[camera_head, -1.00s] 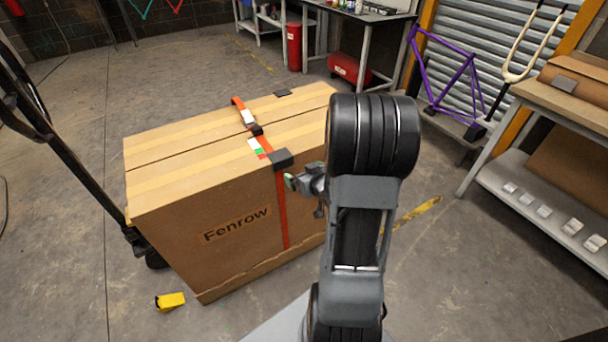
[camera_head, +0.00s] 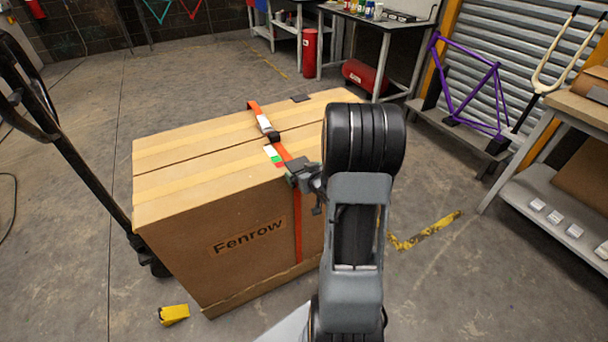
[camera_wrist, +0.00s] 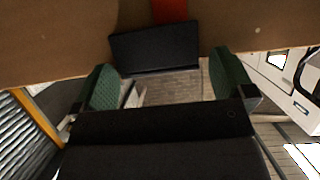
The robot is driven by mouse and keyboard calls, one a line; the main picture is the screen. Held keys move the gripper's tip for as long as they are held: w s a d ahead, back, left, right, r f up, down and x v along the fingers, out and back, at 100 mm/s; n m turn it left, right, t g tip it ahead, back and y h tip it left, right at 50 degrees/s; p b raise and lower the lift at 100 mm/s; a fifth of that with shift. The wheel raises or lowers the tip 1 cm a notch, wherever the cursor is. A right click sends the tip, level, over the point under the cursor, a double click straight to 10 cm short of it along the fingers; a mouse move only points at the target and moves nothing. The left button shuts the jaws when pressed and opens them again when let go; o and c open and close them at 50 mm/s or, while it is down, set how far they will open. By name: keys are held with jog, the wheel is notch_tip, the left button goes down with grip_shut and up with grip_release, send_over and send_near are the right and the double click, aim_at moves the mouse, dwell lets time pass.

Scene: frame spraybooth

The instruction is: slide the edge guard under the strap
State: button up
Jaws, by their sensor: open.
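A large brown carton (camera_head: 225,215) marked "Fenrow" stands with an orange strap (camera_head: 298,228) running over its top and down its near side. A dark edge guard (camera_head: 297,164) sits at the carton's near top edge, where the strap crosses. The guard (camera_wrist: 155,48) also shows in the wrist view, with the strap (camera_wrist: 170,10) meeting its far side; no strap shows across its visible face. My gripper (camera_head: 303,179) is at the guard's near side. In the wrist view my gripper (camera_wrist: 165,82) is open, its green pads apart and the guard just beyond them. Contact cannot be told.
A strap buckle (camera_head: 270,132) lies on the carton top, and a second dark piece (camera_head: 300,98) lies at its far edge. A yellow block (camera_head: 174,314) is on the floor. A pallet-jack handle (camera_head: 75,160) stands left; a workbench (camera_head: 545,190) stands right.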

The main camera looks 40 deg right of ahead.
jog(key=shift+d, duration=0.15)
jog(key=shift+c, duration=0.6)
jog(key=c, duration=0.6)
jog(key=shift+w+a+b, duration=0.2)
jog(key=shift+a+b, duration=0.15)
jog(key=shift+a, duration=0.65)
jog(key=o, duration=0.7)
jog(key=shift+d, duration=0.15)
